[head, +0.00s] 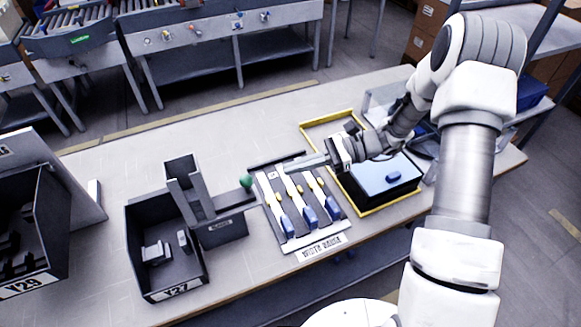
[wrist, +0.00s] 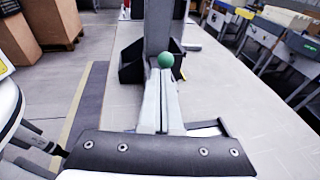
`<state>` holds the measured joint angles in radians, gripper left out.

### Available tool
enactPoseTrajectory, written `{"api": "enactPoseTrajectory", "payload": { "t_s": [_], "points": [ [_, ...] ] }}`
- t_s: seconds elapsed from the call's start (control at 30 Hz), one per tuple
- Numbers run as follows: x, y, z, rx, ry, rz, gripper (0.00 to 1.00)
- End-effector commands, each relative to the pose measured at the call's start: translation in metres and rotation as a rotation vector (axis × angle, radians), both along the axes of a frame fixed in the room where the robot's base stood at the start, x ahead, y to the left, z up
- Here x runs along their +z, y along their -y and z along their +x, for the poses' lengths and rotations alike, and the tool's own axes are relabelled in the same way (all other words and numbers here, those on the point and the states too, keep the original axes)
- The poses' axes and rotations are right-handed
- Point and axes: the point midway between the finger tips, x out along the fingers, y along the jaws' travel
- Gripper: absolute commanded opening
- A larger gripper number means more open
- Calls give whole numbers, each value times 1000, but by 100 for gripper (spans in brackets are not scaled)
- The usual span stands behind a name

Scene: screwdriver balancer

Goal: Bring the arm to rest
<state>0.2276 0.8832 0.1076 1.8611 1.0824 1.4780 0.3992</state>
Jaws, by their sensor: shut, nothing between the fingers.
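My gripper (head: 291,164) is shut and empty. In the head view it reaches left from my arm, just over the far edge of a grey tray (head: 317,243). The tray holds several tools with blue, yellow and white parts (head: 305,209), lying side by side. In the wrist view the shut fingers (wrist: 161,103) point toward a green ball knob (wrist: 166,60) on a dark grey fixture. The knob (head: 246,181) stands left of the tray in the head view. I cannot tell the exact gap between fingertips and knob.
The dark fixture (head: 219,226) stands left of the tray, with a black bin (head: 165,287) marked Y27 beside it. A blue-topped box (head: 379,176) sits inside a yellow frame (head: 357,212) under my forearm. The far left part of the table (head: 120,165) is clear.

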Motion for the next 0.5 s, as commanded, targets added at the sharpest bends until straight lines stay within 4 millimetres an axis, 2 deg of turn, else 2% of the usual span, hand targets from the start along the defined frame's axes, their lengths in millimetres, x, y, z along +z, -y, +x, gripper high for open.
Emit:
{"api": "enactPoseTrajectory", "payload": {
  "t_s": [0.37,0.5],
  "points": [
    [2,0,-1,4,7,-5,0],
    [15,1,-8,45,68,-50,0]
  ]
}}
